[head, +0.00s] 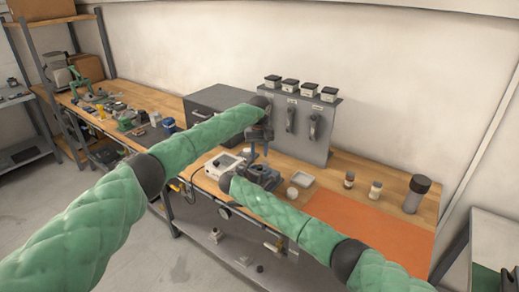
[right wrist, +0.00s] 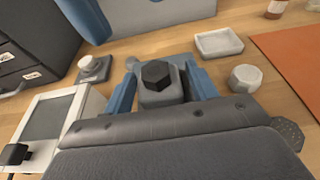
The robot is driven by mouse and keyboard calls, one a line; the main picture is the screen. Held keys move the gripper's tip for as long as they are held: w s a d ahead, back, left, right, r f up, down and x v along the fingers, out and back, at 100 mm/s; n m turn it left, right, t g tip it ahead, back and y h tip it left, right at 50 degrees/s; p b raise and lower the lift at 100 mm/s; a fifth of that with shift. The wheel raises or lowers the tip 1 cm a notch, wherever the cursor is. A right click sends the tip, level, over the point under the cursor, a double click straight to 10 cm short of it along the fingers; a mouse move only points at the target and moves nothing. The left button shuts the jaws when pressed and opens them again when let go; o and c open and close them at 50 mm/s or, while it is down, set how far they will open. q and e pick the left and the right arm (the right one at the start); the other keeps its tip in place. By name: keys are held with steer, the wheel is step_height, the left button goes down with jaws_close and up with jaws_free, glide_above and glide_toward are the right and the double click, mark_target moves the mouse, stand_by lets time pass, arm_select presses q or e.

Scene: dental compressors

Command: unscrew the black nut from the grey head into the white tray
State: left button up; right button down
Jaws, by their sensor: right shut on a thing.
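The black hexagonal nut (right wrist: 157,74) sits on top of the grey head (right wrist: 162,97), seen in the right wrist view. My right gripper (right wrist: 162,72) has its blue fingers on both sides of the grey head and is shut on it. In the head view this place is partly hidden by my arms. My left gripper (head: 260,150) points down above the same spot; its fingers are too small to tell open from shut. The white tray (right wrist: 218,43) lies behind and right of the head and looks empty; it also shows in the head view (head: 302,179).
A pale hexagonal piece (right wrist: 245,79) stands right of the head. A white device with a screen (right wrist: 45,125) is at left, near a drawer cabinet (right wrist: 32,45). An orange mat (head: 355,226) covers the bench's right side. Small bottles (head: 349,179) stand behind it.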

mark_target(259, 166)
arm_select(q)
steer(key=shift+f, duration=3.2)
